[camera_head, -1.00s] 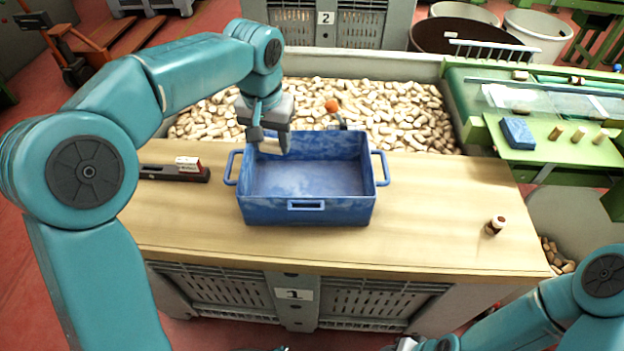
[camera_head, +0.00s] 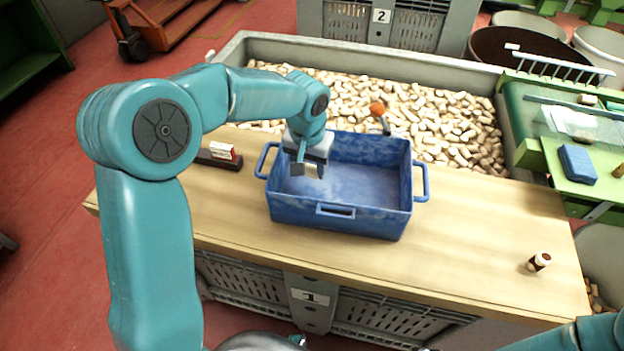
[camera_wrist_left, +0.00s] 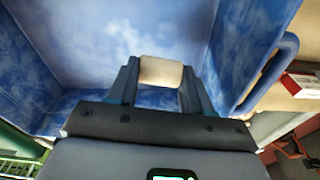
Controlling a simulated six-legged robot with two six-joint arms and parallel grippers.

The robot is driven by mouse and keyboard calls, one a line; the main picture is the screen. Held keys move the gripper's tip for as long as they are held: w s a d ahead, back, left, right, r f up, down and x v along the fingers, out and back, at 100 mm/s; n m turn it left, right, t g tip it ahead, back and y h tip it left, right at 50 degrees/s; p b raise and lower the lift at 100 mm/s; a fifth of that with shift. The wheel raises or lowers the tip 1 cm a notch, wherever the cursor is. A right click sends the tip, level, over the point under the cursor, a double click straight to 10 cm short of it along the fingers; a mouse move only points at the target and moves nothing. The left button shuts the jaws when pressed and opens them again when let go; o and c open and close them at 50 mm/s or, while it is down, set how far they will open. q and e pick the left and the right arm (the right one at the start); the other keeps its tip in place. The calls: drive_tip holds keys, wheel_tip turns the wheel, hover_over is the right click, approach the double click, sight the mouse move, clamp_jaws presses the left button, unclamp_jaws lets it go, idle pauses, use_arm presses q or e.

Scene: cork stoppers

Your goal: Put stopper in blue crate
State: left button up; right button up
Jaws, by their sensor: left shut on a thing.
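The blue crate (camera_head: 345,222) stands on the wooden table top, open at the top, with a handle at each side. I see no stopper lying on the part of its floor that shows. My left gripper (camera_head: 309,169) is over the left part of the crate, pointing down. In the left wrist view its two fingers are shut on a pale cork stopper (camera_wrist_left: 160,72), with the crate's inside behind it. In the head view the stopper is mostly hidden by the gripper. My right gripper is out of view; only part of the right arm shows at the lower right.
A large bin of corks (camera_head: 455,125) is behind the table (camera_head: 470,260). A red and white box (camera_head: 222,151) lies left of the crate. A blue block (camera_head: 577,164) is on the green machine.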

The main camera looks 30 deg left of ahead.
sight(311, 190)
use_arm(q)
wheel_tip(311, 190, down, 5)
drive_tip(key=shift+r, duration=0.2)
drive_tip(key=shift+w+f, duration=0.1)
drive_tip(key=shift+f, duration=0.35)
drive_tip(key=shift+r, duration=0.1)
drive_tip(key=o, duration=1)
drive_tip(key=shift+f, duration=0.2)
